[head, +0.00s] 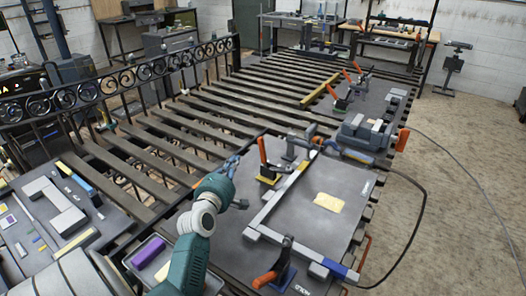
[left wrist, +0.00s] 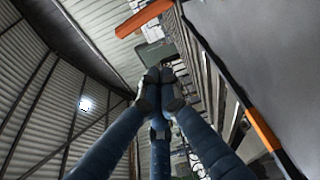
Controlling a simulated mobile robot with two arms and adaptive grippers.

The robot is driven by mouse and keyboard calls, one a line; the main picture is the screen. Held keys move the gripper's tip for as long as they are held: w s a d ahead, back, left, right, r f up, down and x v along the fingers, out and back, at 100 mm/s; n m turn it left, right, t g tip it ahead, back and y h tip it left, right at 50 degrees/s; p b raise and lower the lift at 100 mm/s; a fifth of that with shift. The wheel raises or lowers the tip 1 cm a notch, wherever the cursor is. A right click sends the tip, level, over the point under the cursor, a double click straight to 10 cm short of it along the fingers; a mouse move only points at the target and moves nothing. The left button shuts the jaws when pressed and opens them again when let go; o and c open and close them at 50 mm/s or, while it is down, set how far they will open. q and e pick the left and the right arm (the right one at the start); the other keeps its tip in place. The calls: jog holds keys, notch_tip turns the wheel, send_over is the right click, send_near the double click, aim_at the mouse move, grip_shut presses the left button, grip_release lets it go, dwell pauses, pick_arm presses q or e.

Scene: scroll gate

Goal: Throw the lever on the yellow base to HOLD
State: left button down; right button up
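The lever on the yellow base (head: 268,180) stands on the dark welding table in the head view. Its orange-topped handle (head: 262,150) points up, nearly upright. My left gripper (head: 232,162) is just left of this lever, apart from it. In the left wrist view the blue fingers of my left gripper (left wrist: 158,76) meet at their tips, with nothing seen between them. An orange bar (left wrist: 145,18) shows beyond the tips there; I cannot tell whether it is this lever's handle. My right gripper is not in view.
A second lever on a blue base (head: 283,275), its orange handle lying left, stands at the table's front near white HOLD lettering (head: 301,290). A grey steel frame (head: 275,208) and a yellow sheet (head: 329,202) lie on the table. Scroll ironwork (head: 125,78) stands at left.

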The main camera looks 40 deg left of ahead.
aim_at(264, 146)
pick_arm(q)
jog(key=w+p, duration=0.3)
jog(key=w, duration=0.5)
jog(key=shift+w, duration=0.35)
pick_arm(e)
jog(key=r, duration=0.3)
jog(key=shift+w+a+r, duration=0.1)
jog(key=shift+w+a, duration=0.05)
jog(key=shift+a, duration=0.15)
pick_arm(q)
jog(key=shift+r, duration=0.1)
